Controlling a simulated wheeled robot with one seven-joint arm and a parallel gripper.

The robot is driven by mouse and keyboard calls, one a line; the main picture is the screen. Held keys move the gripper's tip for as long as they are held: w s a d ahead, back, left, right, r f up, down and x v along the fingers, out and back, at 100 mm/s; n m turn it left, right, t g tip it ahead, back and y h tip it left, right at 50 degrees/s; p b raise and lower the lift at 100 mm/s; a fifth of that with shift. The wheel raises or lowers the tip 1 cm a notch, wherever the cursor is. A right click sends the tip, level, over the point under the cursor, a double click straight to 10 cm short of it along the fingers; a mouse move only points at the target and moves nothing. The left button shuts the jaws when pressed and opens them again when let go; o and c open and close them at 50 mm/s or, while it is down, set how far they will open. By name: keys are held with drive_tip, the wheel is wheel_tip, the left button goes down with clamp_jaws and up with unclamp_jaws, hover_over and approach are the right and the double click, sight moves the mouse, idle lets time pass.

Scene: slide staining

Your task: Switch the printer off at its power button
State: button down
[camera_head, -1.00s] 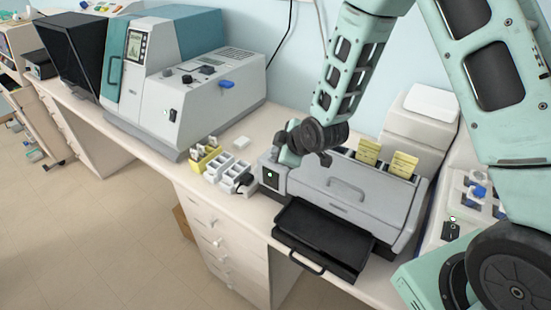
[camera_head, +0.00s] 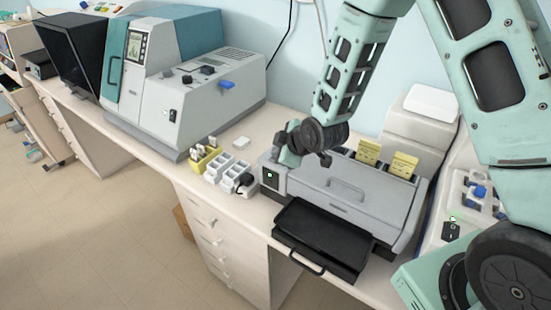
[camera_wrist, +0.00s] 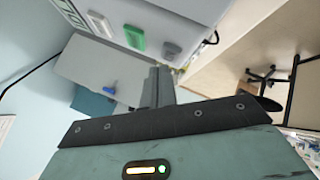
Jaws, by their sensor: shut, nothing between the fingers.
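A grey machine (camera_head: 350,190) with a black front tray stands on the bench; I take it to be the printer. Its left end carries a dark panel (camera_head: 270,176) with a small green light, probably the power button. The end of my arm is low over the machine's left end, and its fingers cannot be made out clearly there. In the wrist view my gripper (camera_wrist: 157,88) is shut and empty. Above it there, a pale housing bears a green piece (camera_wrist: 135,38) and a grey piece (camera_wrist: 173,50); I cannot tell whether this is the printer. Contact is not visible.
A large grey and teal machine (camera_head: 190,100) stands at the left, with a blue piece (camera_head: 227,84). Yellow (camera_head: 205,158) and white (camera_head: 222,168) racks sit between the machines. A black switch (camera_head: 451,231) is at the right. The floor at the left is clear.

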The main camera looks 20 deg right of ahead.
drive_tip(key=shift+f, duration=0.1)
idle(0.4)
drive_tip(key=shift+f+b, duration=0.4)
drive_tip(key=shift+b, duration=0.2)
idle(0.4)
drive_tip(key=shift+r, duration=0.5)
wheel_tip(320, 180, up, 6)
drive_tip(key=p, duration=0.3)
drive_tip(key=shift+p, duration=0.35)
idle(0.3)
